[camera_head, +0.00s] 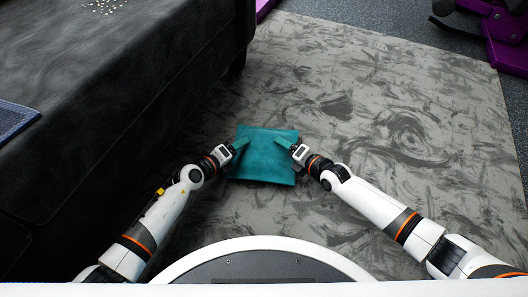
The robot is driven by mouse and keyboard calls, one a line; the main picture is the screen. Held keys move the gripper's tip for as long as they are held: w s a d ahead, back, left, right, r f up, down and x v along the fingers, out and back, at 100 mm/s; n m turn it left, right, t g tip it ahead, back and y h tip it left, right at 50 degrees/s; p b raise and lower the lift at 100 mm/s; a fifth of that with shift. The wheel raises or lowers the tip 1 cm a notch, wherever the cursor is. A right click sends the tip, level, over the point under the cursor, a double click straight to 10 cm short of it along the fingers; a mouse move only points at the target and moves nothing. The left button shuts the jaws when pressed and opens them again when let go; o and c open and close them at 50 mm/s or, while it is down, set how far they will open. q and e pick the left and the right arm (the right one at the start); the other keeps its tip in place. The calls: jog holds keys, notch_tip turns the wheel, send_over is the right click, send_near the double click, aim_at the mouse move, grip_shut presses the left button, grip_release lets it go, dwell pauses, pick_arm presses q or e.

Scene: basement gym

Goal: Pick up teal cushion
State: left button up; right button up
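The teal cushion (265,167) is a flat square in the middle of the view, over the grey patterned rug. My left gripper (239,147) is at its left edge and my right gripper (284,144) is at its upper right edge. Both grippers point inward and overlap the cushion in the picture. The fingers look teal like the cushion, so I cannot tell whether they are open or shut on it. I cannot tell whether the cushion rests on the rug or is slightly raised.
A dark grey sofa (120,90) fills the left side, close to my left arm. The rug (390,110) is clear beyond the cushion and to the right. Purple gym equipment (507,38) stands at the top right.

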pick_arm(q)
jog(key=c, duration=0.4)
pick_arm(e)
jog(key=shift+c, duration=0.4)
jog(key=shift+r, duration=0.1)
pick_arm(q)
notch_tip(320, 180, up, 5)
jog(key=p, duration=0.5)
jog(key=shift+f, duration=0.1)
pick_arm(e)
notch_tip(320, 180, up, 5)
pick_arm(q)
jog(key=shift+a, duration=0.1)
